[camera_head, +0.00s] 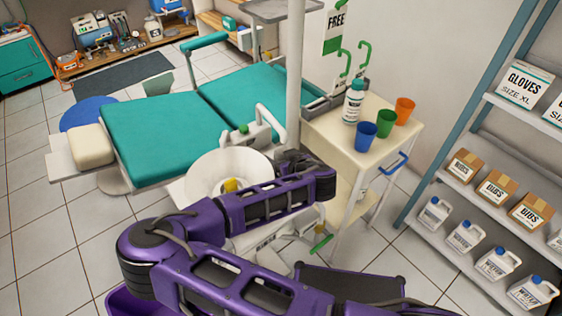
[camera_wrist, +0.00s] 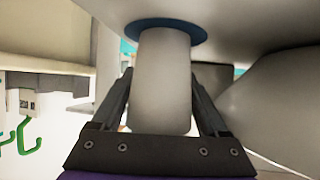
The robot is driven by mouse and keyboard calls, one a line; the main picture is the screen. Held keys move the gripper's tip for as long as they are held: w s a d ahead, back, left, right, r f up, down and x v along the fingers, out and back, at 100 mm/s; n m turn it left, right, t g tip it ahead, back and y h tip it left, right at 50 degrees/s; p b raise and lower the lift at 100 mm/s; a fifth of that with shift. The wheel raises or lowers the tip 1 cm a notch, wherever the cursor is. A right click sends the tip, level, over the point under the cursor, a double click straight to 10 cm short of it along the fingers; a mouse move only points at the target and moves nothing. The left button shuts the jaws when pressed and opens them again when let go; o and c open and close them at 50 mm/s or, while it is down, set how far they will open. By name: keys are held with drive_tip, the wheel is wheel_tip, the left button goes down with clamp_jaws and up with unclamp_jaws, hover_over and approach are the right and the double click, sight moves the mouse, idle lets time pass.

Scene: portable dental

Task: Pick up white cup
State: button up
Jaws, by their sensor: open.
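The white cup (camera_wrist: 165,85) is in the middle of the wrist view, which looks upside down. Its base appears to stand on a round blue pad (camera_wrist: 190,27) on a pale surface. My gripper (camera_wrist: 160,75) is open, with one dark finger on each side of the cup. I cannot tell whether the fingers touch it. In the head view my purple arm reaches beside the white basin (camera_head: 205,180). The gripper is mostly hidden there, and I cannot make out the white cup.
A white cart (camera_head: 340,140) behind my arm carries blue (camera_head: 366,136), green (camera_head: 386,123) and orange (camera_head: 404,110) cups and a bottle (camera_head: 353,102). A pale post (camera_head: 295,75) rises close to the gripper. The teal dental chair (camera_head: 165,138) is left. Shelves (camera_head: 455,205) stand right.

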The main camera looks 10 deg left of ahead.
drive_tip(key=c, duration=1)
drive_tip(key=shift+o, duration=0.2)
drive_tip(key=shift+r, duration=0.15)
